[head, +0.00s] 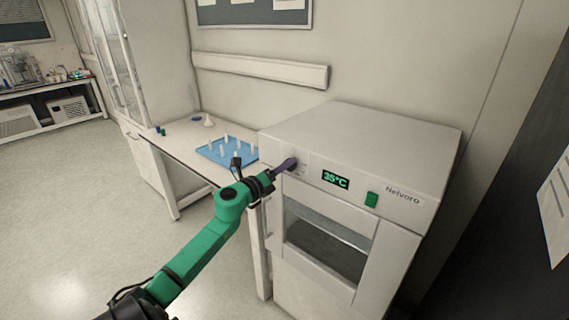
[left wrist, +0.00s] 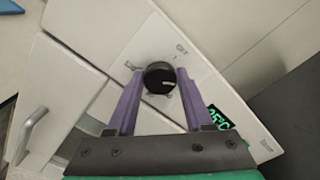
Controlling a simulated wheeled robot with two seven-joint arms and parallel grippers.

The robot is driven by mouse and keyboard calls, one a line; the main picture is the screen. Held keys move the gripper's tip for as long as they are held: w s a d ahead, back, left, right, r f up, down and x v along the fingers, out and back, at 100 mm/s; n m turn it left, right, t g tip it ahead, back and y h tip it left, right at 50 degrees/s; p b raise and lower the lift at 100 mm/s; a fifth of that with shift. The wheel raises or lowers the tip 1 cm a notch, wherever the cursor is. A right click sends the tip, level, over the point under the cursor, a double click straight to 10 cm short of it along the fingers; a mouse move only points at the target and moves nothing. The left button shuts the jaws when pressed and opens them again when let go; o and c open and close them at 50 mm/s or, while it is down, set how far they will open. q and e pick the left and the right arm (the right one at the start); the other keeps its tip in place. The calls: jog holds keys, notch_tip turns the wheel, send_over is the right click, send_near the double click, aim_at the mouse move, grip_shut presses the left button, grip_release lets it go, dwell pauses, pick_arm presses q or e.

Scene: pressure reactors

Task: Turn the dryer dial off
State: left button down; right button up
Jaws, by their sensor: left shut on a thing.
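The dryer (head: 385,140) is a white box labelled Nelvoro, with a lit green display reading 35°C (head: 336,179). Its round black dial (left wrist: 159,77) shows in the left wrist view on a white plate, with the OFF label (left wrist: 182,48) up and to the right of it. The light mark on the dial points to the lower right, away from OFF. My left gripper (head: 291,163) is at the left of the dryer's front panel, its purple fingers shut on the dial's two sides. In the head view the gripper hides the dial. My right gripper is out of view.
A green switch (head: 371,200) sits right of the display, above a windowed door (head: 330,235). A white table (head: 185,150) with a blue pegged rack (head: 215,152) stands left of the dryer. A dark panel (head: 510,200) stands at the right. The floor at left is clear.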

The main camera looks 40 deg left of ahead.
pick_arm(q)
jog(key=n+p, duration=0.1)
jog(key=n, duration=0.2)
jog(key=n+p, duration=0.2)
jog(key=n, duration=0.2)
jog(key=n+p, duration=0.1)
jog(key=n, duration=0.2)
jog(key=shift+f+p, duration=0.3)
jog(key=shift+p, duration=0.1)
jog(key=shift+n, duration=0.4)
jog(key=shift+c, duration=1.5)
grip_release()
jog(key=shift+s, duration=0.1)
